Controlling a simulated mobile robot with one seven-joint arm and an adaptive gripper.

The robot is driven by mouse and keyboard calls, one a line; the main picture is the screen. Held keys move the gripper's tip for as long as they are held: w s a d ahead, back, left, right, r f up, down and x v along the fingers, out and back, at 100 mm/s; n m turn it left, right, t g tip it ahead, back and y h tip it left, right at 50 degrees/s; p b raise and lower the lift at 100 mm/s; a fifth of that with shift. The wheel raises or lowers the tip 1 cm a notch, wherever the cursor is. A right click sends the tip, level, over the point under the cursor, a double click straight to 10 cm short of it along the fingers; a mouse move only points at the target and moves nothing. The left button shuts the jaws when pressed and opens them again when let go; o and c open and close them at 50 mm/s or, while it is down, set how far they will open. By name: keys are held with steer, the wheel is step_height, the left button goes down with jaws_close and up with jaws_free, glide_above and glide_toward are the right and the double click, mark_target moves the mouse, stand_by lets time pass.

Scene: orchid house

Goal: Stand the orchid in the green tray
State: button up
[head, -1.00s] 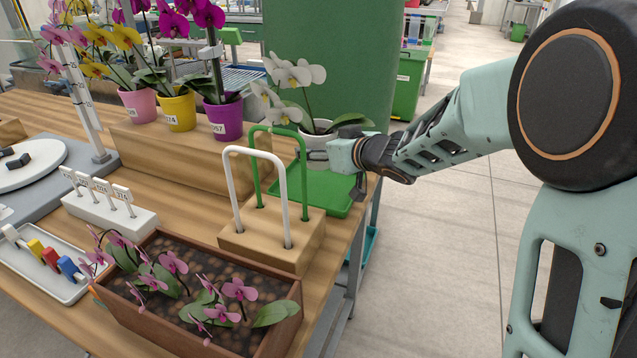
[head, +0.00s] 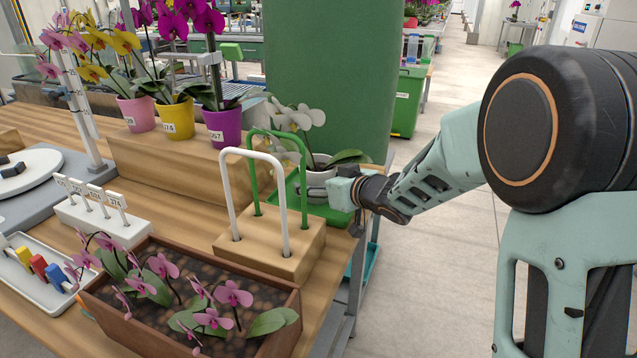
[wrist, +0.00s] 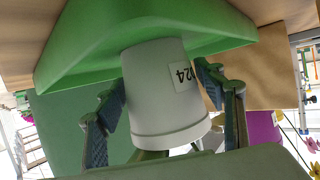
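The orchid, a white-flowered plant in a light grey pot (head: 321,176), is upright at the table's far right corner, partly behind the green hoop. In the wrist view the pot (wrist: 163,95), labelled 024, appears upside down with its base against the floor of the green tray (wrist: 85,50); whether it bears fully on it is hard to tell. My gripper (head: 318,190) reaches in from the right. In the wrist view its fingers (wrist: 162,88) are on both sides of the pot and look closed on it.
A wooden block (head: 270,248) with a white hoop (head: 232,195) and a green hoop (head: 305,190) stands close in front of the tray. A wooden riser (head: 165,165) with potted orchids is to the left. A planter box (head: 120,322) is in front.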

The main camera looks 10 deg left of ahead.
steer(key=shift+o, duration=0.5)
steer(key=shift+r, duration=0.1)
steer(key=shift+r, duration=0.2)
steer(key=p+v, duration=0.3)
steer(key=v, duration=0.7)
steer(key=shift+s+d+r, duration=0.15)
steer(key=shift+s+d, duration=0.1)
steer(key=shift+d, duration=0.05)
steer(key=shift+s+d+r, duration=0.1)
steer(key=shift+s+d, duration=0.3)
